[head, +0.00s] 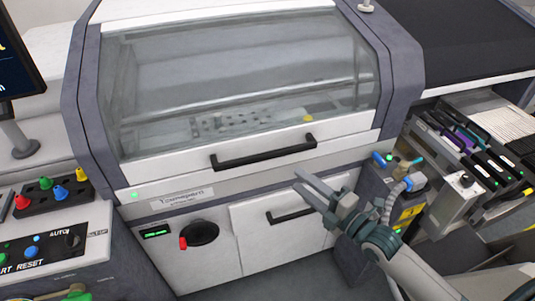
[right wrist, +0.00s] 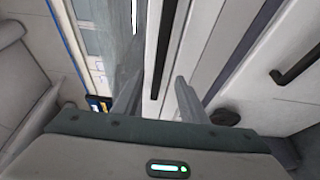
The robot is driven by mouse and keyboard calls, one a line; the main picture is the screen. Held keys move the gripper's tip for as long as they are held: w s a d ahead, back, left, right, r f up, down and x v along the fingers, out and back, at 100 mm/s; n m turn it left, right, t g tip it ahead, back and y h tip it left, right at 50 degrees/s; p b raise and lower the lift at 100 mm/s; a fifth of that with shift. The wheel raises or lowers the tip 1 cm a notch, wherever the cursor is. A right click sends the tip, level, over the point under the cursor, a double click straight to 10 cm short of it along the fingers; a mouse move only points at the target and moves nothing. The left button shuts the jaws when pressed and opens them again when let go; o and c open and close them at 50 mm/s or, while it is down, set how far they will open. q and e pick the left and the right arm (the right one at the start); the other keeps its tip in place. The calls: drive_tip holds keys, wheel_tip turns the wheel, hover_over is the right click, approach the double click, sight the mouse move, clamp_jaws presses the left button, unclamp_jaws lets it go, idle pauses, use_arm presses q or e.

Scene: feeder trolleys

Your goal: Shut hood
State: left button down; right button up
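The hood (head: 240,75) is a clear window in a white frame on the grey and white machine. It is down over the machine's front, and I cannot tell whether a small gap is left under its lower edge. Its black bar handle (head: 263,153) runs along that edge. My right gripper (head: 299,180) is open and empty, just below and near the handle's right end, with no clear contact. In the right wrist view the black handle (right wrist: 167,50) shows between the two spread fingers (right wrist: 154,90). My left gripper is not in view.
Below the hood are a white drawer with a black handle (head: 291,215) and a panel with a red and black rotary switch (head: 200,234). A button box (head: 50,240) and monitor (head: 14,65) stand at left. A feeder trolley (head: 470,145) is at right.

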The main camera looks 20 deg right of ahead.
sight(269, 157)
drive_tip(key=p+x, duration=0.4)
drive_tip(key=x, duration=1)
drive_tip(key=shift+w+a, duration=0.1)
drive_tip(key=shift+w, duration=0.05)
clamp_jaws()
